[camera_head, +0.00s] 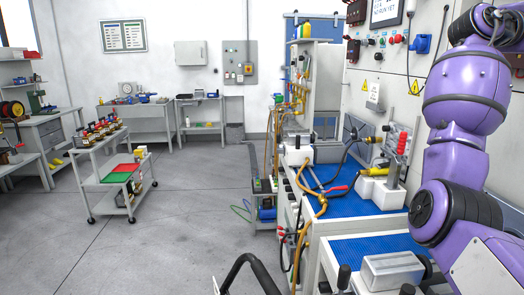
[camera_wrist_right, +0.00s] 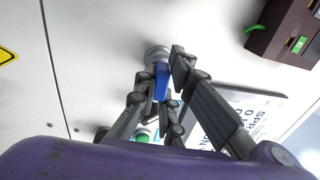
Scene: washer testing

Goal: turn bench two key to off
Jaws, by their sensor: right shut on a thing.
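In the right wrist view, a blue key handle (camera_wrist_right: 161,82) sits in front of a round silver collar (camera_wrist_right: 157,54) on a pale panel (camera_wrist_right: 95,75). My right gripper (camera_wrist_right: 167,72) has its dark fingers closed on the blue handle, one on each side. The handle lies roughly up and down in that picture. The fingers partly hide it, so its exact setting cannot be told. In the head view my purple right arm rises at the right edge, and its gripper is outside the picture. My left gripper is not seen in either view.
A printed label plate (camera_wrist_right: 240,118) and a dark box with a green tag (camera_wrist_right: 290,32) lie near my right fingers. The blue-topped bench (camera_head: 350,206) carries hoses and fittings. A wheeled cart (camera_head: 115,186) stands left; the floor (camera_head: 190,230) between is clear.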

